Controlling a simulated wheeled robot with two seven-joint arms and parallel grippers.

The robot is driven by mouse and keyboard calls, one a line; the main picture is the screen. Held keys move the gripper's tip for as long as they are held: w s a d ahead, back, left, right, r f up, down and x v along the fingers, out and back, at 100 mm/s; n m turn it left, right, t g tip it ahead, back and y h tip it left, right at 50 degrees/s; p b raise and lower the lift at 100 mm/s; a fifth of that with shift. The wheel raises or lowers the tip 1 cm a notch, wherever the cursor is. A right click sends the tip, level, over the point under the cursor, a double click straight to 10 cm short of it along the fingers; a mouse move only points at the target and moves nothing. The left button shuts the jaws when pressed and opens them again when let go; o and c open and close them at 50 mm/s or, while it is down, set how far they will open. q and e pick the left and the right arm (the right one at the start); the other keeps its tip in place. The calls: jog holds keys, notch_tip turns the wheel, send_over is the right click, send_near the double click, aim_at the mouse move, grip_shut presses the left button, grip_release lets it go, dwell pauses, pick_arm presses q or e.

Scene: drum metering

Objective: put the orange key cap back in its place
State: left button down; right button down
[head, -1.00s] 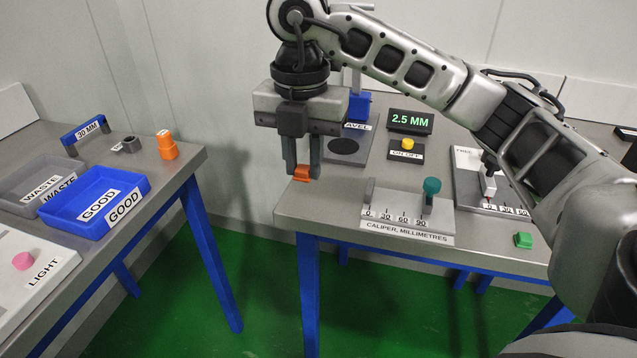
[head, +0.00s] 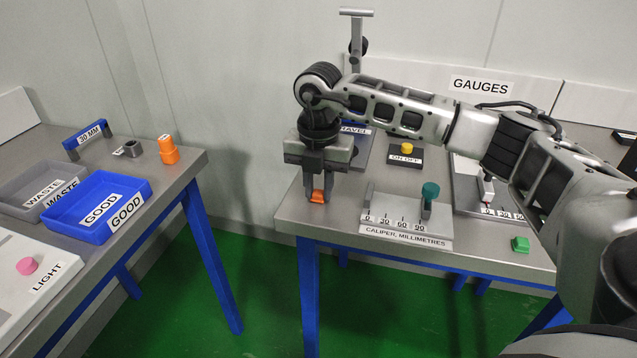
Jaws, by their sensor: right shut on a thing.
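The orange key cap (head: 318,196) is between the fingertips of my right gripper (head: 317,190), which is shut on it. It is low over the left part of the gauge table, left of the caliper; I cannot tell whether it touches the table top. Its upper part is hidden by the fingers. A green key cap (head: 520,244) lies at the right front of the same table. My left gripper is not in view.
The caliper (head: 408,227) with a teal knob (head: 430,190) stands right of my right gripper. Behind are a yellow on/off button (head: 407,148) and a travel gauge (head: 360,150). The left table holds a blue GOOD tray (head: 125,222), a grey WASTE tray (head: 20,185) and an orange stepped piece (head: 168,150).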

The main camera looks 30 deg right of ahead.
jog(key=shift+f, duration=0.15)
jog(key=c, duration=1.2)
grip_release()
jog(key=shift+c, duration=0.2)
